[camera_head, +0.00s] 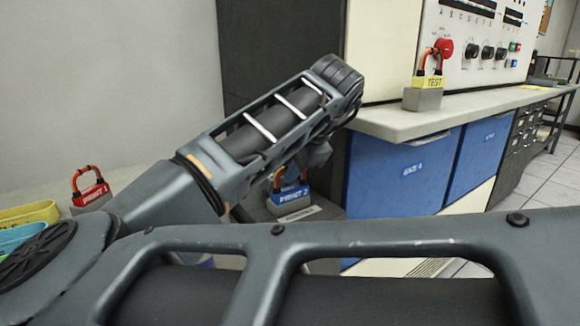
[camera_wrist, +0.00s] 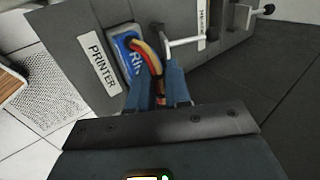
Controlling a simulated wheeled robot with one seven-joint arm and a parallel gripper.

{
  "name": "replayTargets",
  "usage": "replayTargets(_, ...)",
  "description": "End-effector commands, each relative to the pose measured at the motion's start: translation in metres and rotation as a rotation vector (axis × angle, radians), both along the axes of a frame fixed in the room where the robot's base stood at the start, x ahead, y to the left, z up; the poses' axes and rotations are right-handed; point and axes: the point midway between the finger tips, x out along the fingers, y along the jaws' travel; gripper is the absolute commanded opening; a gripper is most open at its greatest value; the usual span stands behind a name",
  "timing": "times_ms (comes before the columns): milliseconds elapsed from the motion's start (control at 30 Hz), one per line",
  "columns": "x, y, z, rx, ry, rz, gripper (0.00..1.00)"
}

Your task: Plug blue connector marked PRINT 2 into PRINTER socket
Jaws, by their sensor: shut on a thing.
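The blue connector marked PRINT 2 (camera_head: 290,194) sits upright on a grey block in the head view, partly behind my arm. In the wrist view, the blue connector (camera_wrist: 126,46) lies against a dark grey panel, beside the white PRINTER label (camera_wrist: 102,70). Its lettering is cut off to "PRIN". Its red, yellow and black cable loop (camera_wrist: 143,53) runs between the blue fingers of my gripper (camera_wrist: 159,76), which is shut on it. The PRINTER socket is hidden behind the connector. I cannot tell how deep the connector is seated.
A red PRINT 1 connector (camera_head: 91,195) stands at left, beside yellow and teal items. A yellow TEST connector (camera_head: 426,88) stands on the pale counter (camera_head: 470,108). A metal handle (camera_wrist: 182,41) sticks out close to my fingers. A perforated panel (camera_wrist: 22,80) is at left.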

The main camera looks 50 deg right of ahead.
Motion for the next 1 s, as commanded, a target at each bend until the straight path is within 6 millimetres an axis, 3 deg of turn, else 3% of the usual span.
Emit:
replayTargets(467, 0.0001, 0.0001, -0.0090, 0.000, -0.001, 0.000, 0.00)
replayTargets(500, 0.0002, 0.0001, -0.0080, 0.000, -0.001, 0.000, 0.22)
replayTargets(700, 0.0001, 0.0002, -0.0082, 0.000, -0.001, 0.000, 0.41)
replayTargets(800, 0.0001, 0.0001, -0.0082, 0.000, 0.000, 0.000, 0.48)
replayTargets(1000, -0.0003, 0.0002, -0.0085, 0.000, 0.001, 0.000, 0.48)
